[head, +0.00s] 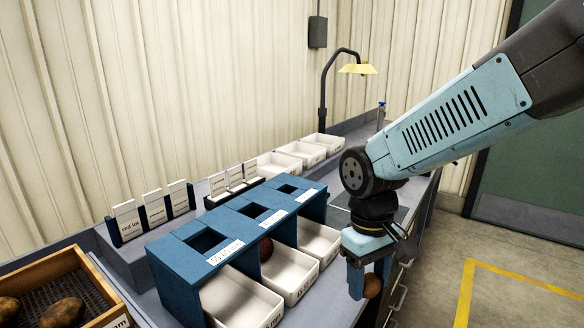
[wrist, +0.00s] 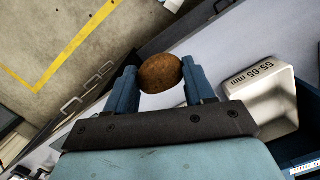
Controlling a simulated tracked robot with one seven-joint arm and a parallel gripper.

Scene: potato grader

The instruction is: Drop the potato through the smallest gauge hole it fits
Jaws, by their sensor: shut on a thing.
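A brown potato (wrist: 160,73) is held between the two blue fingers of my gripper (wrist: 160,84) in the wrist view. In the head view my gripper (head: 369,281) hangs to the right of the bench's bins, with the potato (head: 372,287) low between its fingers. The blue gauge stand (head: 175,262) has three square holes: the largest hole (head: 207,241) at the near left, a middle hole (head: 252,211), and the smallest hole (head: 287,189) at the far right. White bins sit beneath.
A wooden crate (head: 35,268) with several potatoes stands at the left. Small label cards (head: 153,207) stand behind the gauge. White trays (head: 323,141) and a yellow lamp (head: 358,69) are farther back. A white bin (wrist: 281,104) marked 55-65 mm shows in the wrist view.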

